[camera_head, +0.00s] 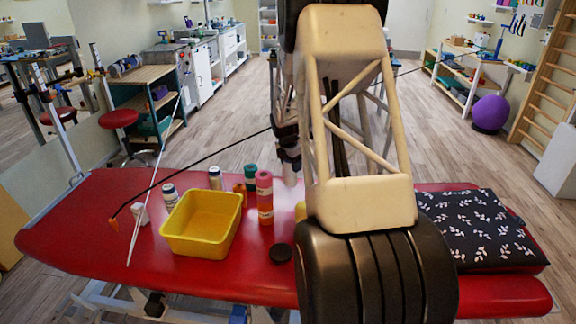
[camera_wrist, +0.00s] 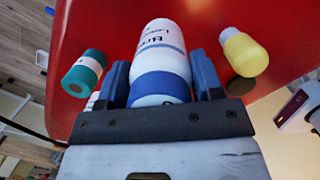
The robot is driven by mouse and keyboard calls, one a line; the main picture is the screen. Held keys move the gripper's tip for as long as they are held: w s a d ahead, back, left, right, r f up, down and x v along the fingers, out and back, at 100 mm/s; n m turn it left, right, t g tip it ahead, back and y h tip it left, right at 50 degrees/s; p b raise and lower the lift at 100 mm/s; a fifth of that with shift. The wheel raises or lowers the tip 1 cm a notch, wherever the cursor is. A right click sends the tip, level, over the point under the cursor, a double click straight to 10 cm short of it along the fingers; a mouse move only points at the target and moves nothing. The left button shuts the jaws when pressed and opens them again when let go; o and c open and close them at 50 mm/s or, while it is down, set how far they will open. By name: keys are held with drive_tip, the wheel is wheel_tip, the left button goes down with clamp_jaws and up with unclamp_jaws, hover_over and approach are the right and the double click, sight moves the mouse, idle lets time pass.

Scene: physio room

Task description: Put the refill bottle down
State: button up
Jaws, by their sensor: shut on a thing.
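The refill bottle (camera_wrist: 162,45) is white with dark lettering and a blue band, and fills the middle of the wrist view. My gripper (camera_wrist: 163,85) is shut on it, one blue-grey finger on each side. In the head view my gripper (camera_head: 287,140) hangs over the far middle part of the red treatment table (camera_head: 140,262). A small pale part of the bottle (camera_head: 290,176) shows below it there. I cannot tell whether the bottle touches the table.
A yellow tray (camera_head: 200,245) stands left of my arm. Near it are a pink-red bottle (camera_head: 265,200), a teal-capped bottle (camera_head: 251,172), several other bottles and a black disc (camera_head: 281,254). A yellow bottle (camera_wrist: 243,52) is right of the held one. A patterned cushion (camera_head: 475,230) lies right.

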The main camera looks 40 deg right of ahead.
wheel_tip(320, 180, up, 19)
drive_tip(key=w+a, duration=0.2)
drive_tip(key=a, duration=1.6)
drive_tip(key=w+a, duration=0.2)
drive_tip(key=a, duration=1.6)
wheel_tip(320, 180, down, 18)
drive_tip(key=shift+w+d, duration=0.15)
drive_tip(key=shift+d, duration=0.2)
drive_tip(key=shift+f, duration=0.2)
drive_tip(key=shift+f, duration=3)
